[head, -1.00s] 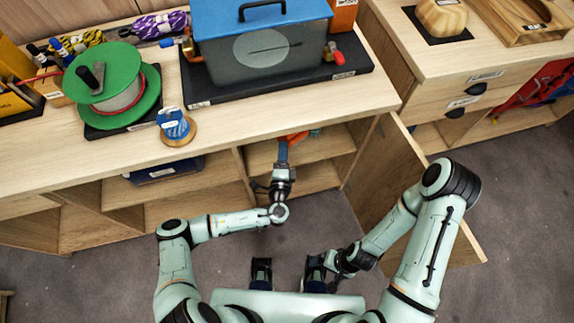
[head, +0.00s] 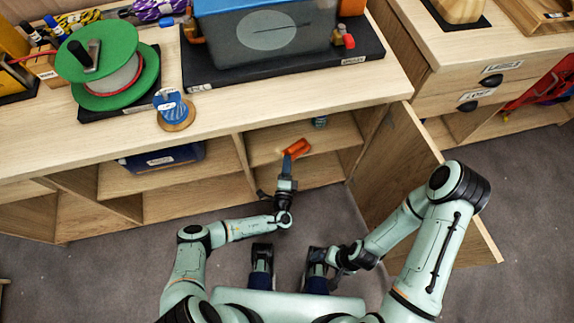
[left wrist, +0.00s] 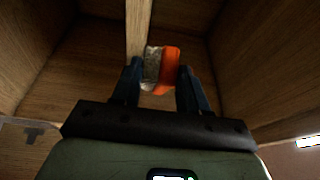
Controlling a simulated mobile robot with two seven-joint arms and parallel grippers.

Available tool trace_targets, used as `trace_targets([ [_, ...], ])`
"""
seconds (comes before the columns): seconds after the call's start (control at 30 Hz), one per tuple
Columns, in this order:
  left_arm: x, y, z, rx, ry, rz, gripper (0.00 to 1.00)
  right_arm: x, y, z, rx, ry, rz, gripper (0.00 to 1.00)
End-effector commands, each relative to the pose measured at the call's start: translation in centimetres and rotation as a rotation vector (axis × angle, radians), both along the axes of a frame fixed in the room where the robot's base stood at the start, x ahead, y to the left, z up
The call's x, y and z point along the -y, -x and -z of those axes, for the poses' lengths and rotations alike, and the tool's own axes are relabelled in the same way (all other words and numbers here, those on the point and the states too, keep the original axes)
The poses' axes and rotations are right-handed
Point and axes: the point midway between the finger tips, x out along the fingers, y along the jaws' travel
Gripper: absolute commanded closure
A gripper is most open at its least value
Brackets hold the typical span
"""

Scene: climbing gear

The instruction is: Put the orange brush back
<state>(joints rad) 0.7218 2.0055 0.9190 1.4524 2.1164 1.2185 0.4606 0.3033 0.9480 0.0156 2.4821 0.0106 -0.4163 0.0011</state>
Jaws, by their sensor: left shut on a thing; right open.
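The orange brush (head: 297,147) is at the tip of my left gripper (head: 290,157), in front of the open cupboard compartment under the counter. In the left wrist view the brush (left wrist: 170,68) shows an orange body with a pale grey bristle side. The fingers of my left gripper (left wrist: 160,84) are shut on it, one on each side. My right gripper (head: 335,262) is low, near my base, away from the cupboard, and open; its fingertips are hard to make out.
The compartment's shelf (head: 325,140) holds a small bottle-like item (head: 320,121) at the back. An open wooden door (head: 400,190) stands to its right. A blue spool (head: 174,110) stands near the counter's front edge. A blue box (head: 163,158) lies in the left compartment.

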Motion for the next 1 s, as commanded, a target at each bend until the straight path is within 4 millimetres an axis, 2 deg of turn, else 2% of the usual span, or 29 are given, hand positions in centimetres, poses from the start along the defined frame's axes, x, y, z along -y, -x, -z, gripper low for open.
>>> trace_targets([
  [0.33,0.0,0.0,0.3,0.001,0.000,0.000,1.00,0.0,-0.1,0.3,0.003,0.000,0.000,0.09],
  [0.37,0.0,0.0,0.3,0.001,0.000,0.000,0.50,0.0,-0.1,0.2,0.004,0.000,0.000,0.09],
  [0.4,0.0,0.0,0.2,0.001,0.000,0.000,0.37,0.0,-0.1,0.2,0.004,0.000,0.000,0.09],
  [0.43,0.0,0.0,0.2,0.001,0.001,0.000,0.31,0.0,-0.1,0.2,0.004,0.000,0.000,0.09],
  [0.8,0.0,0.0,-0.3,0.001,0.001,0.000,0.31,0.0,0.0,-0.2,0.000,0.000,0.000,0.09],
  [1.0,-0.1,3.3,-0.1,-0.002,0.004,-0.001,0.31,0.0,0.2,-0.6,-0.006,-0.001,-0.002,0.09],
])
